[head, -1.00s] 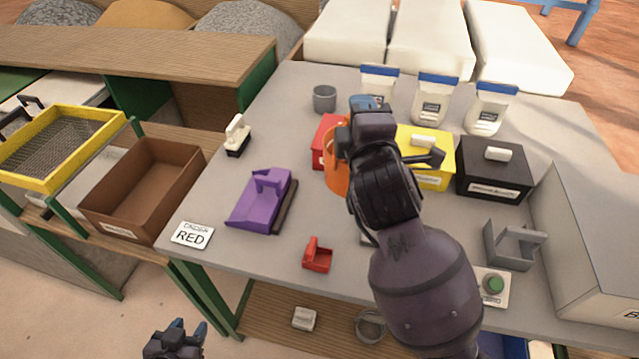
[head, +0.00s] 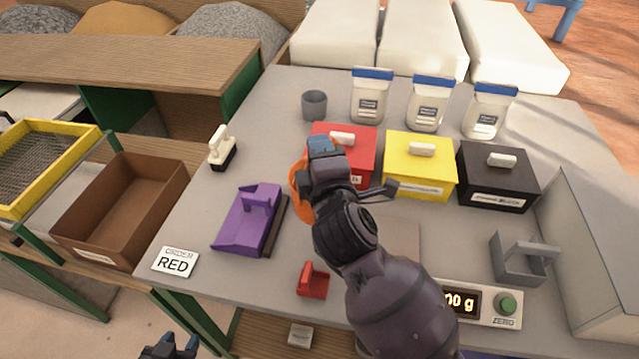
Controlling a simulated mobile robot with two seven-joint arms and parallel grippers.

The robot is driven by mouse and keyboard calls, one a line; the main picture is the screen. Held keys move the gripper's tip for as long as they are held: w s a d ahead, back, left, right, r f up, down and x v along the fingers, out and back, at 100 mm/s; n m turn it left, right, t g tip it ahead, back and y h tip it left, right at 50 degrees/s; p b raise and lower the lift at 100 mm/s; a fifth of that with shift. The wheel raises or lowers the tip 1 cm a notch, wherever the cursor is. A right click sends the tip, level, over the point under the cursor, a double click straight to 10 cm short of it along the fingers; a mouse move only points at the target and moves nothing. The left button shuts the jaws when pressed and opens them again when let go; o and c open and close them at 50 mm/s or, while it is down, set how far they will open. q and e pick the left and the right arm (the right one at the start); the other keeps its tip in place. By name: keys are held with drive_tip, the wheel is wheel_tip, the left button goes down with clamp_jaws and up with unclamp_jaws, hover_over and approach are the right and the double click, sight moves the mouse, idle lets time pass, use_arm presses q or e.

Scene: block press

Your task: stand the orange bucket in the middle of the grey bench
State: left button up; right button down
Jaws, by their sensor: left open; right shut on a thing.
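The orange bucket (head: 299,194) shows as a curved orange strip behind my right gripper. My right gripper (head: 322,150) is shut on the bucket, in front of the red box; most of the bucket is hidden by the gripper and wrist. I cannot tell whether it touches the bench. The grey bench (head: 215,290) fills the middle of the head view. My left gripper (head: 172,345) is open and empty at the bottom edge, in front of the bench and low.
Red (head: 362,150), yellow (head: 420,168) and black (head: 497,178) lidded boxes stand right of the bucket. A purple tool (head: 245,222) lies to its left, a small red scoop (head: 313,281) nearer. A scale (head: 480,303) sits at the front right. Bare bench shows between purple tool and grey cup (head: 314,105).

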sight(303, 209)
wheel_tip(303, 209, down, 7)
drive_tip(key=shift+b, duration=0.75)
drive_tip(key=shift+f, duration=0.25)
use_arm(q)
drive_tip(key=shift+w+f, duration=0.4)
use_arm(e)
drive_tip(key=shift+r, duration=0.1)
use_arm(q)
drive_tip(key=shift+d+f, duration=0.1)
use_arm(e)
drive_tip(key=shift+f, duration=0.25)
drive_tip(key=c, duration=0.9)
unclamp_jaws()
use_arm(q)
drive_tip(key=shift+f, duration=0.1)
use_arm(e)
drive_tip(key=shift+r, duration=0.1)
